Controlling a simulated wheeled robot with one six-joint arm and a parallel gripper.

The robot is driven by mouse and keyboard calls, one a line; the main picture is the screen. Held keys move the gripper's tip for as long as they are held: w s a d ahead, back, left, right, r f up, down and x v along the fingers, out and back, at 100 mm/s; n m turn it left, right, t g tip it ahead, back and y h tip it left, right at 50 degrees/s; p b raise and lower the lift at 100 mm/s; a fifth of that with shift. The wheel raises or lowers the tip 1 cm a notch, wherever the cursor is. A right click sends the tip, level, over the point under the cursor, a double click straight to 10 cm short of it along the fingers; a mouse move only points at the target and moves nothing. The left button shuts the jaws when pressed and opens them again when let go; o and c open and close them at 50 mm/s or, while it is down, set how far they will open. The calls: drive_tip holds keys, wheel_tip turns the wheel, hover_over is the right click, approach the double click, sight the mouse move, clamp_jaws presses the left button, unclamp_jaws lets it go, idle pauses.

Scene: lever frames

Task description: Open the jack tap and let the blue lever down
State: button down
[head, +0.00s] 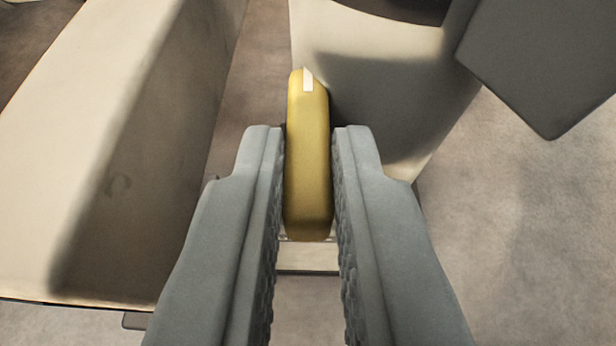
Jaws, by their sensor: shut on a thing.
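A yellow, rounded tap handle (308,165) with a small white mark at its far end stands in the middle of the head view. I take it to be the jack tap. My gripper (309,180) has its two grey, ribbed fingers on either side of the handle, shut on it. The handle's far end sticks out past the fingertips. The blue lever is not in view.
A long cream beam (120,150) runs along the left. A cream rounded body (390,90) stands behind and right of the handle. A dark grey plate (540,60) juts in at the top right. Bare floor (530,230) shows at the right.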

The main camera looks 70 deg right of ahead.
drive_tip(key=shift+s+d+n+t+y, duration=0.15)
drive_tip(key=shift+n+t+y, duration=0.2)
drive_tip(key=shift+n+t, duration=0.4)
drive_tip(key=shift+s+d+n+t+y, duration=0.15)
drive_tip(key=shift+n+t+y, duration=0.2)
drive_tip(key=shift+n+t, duration=0.35)
drive_tip(key=shift+a, duration=0.1)
drive_tip(key=c, duration=1.4)
unclamp_jaws()
drive_tip(key=shift+c, duration=0.2)
drive_tip(key=shift+a, duration=0.1)
drive_tip(key=v, duration=1.7)
drive_tip(key=shift+s+r, duration=0.15)
drive_tip(key=shift+s, duration=0.05)
